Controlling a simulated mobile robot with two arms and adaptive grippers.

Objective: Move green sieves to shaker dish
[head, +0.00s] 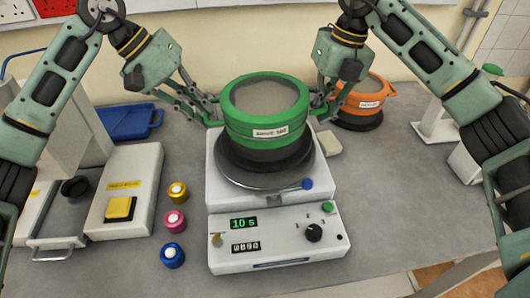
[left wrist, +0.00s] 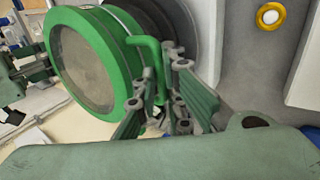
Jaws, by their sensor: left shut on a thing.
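A green sieve (head: 266,126) with a mesh top and a white label sits over a dark round part (head: 265,153) above the shaker's metal dish (head: 232,178). I cannot tell whether a gap lies between them. My left gripper (head: 208,110) is at the sieve's left side, shut on its green handle. In the left wrist view the fingers (left wrist: 160,115) close around the handle of the green sieve (left wrist: 90,62). My right gripper (head: 318,103) is at the sieve's right side; its fingertips are partly hidden, so its grip is unclear.
An orange sieve (head: 364,103) on a dark base stands behind right. The white shaker (head: 270,225) has a display, knob and buttons. At left are a white device with a yellow button (head: 122,208), several small coloured jars (head: 174,222) and a blue tray (head: 130,122).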

